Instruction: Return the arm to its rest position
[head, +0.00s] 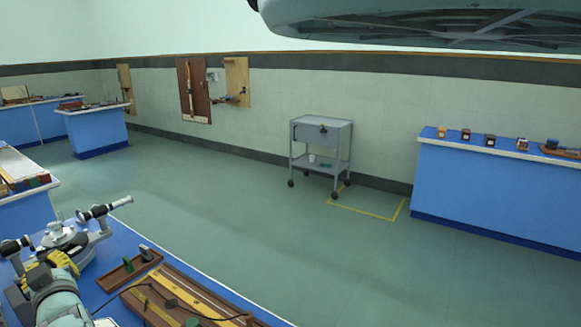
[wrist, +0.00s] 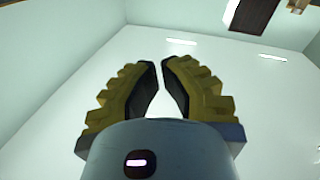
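My gripper (wrist: 158,64) shows in the wrist view with two yellow ribbed fingers and dark inner pads. The fingers lean toward each other, with a clear gap between them and nothing held. Behind them are pale ceiling and walls, with no bench near the fingertips. In the head view, yellow ribbed fingers (head: 50,262) and a pale teal arm part show at the lower left, in front of a spectrometer (head: 65,238) on a blue bench (head: 165,243). Whether they touch the spectrometer cannot be told.
A wooden tray with brass strips (head: 185,300) and a small tray (head: 128,272) lie on the near bench. A grey trolley (head: 322,137) stands by the wall beside a yellow floor outline (head: 370,213). A blue bench (head: 490,195) stands right. The middle floor is clear.

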